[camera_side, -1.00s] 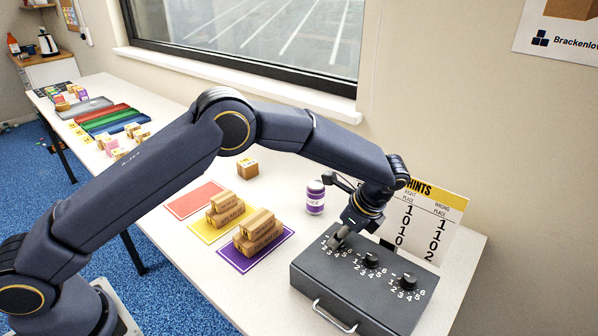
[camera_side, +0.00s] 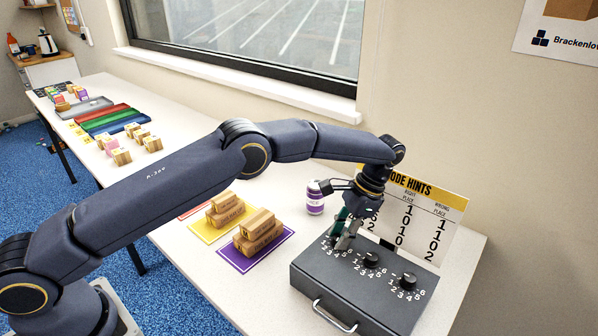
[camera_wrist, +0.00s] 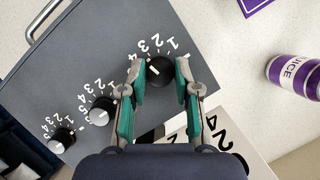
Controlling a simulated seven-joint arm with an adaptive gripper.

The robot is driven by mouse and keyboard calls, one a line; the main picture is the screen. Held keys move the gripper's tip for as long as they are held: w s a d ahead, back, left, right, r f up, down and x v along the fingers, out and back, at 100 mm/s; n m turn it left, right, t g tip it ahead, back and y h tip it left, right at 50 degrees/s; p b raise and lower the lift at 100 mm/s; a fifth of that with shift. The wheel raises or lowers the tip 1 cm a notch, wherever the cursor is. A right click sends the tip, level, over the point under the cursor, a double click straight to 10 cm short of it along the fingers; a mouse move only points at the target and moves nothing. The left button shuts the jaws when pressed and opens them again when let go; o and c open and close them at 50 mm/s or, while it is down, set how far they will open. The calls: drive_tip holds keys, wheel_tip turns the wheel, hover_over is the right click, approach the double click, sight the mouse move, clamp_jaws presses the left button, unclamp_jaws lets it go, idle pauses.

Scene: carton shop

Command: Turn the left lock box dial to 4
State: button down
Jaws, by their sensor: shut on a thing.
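The lock box (camera_side: 345,288) is a dark grey case with a row of three black dials, each ringed by white numbers. My gripper (camera_side: 341,243) points down at the left dial, which the fingers mostly hide in the side view. In the wrist view my gripper (camera_wrist: 159,72) has one finger on each side of the left dial (camera_wrist: 161,71) and is shut on it. A short white mark shows on the dial, but I cannot tell which number it points at. The middle dial (camera_side: 371,260) and right dial (camera_side: 407,280) stand free.
A code hints board (camera_side: 430,215) stands behind the box. A purple juice can (camera_side: 315,198) stands to the left of my gripper. Brown cartons (camera_side: 258,231) lie stacked on yellow and purple mats. The box's handle (camera_side: 335,316) faces front.

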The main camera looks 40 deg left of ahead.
drive_tip(key=shift+n+h, duration=0.7)
drive_tip(key=shift+n, duration=0.9)
drive_tip(key=c, duration=0.8)
unclamp_jaws()
drive_tip(key=shift+c, duration=0.2)
drive_tip(key=shift+r, duration=0.1)
drive_tip(key=shift+w+r, duration=0.2)
drive_tip(key=shift+r, duration=0.1)
wheel_tip(320, 180, up, 9)
drive_tip(key=shift+w, duration=0.35)
drive_tip(key=shift+d, duration=0.1)
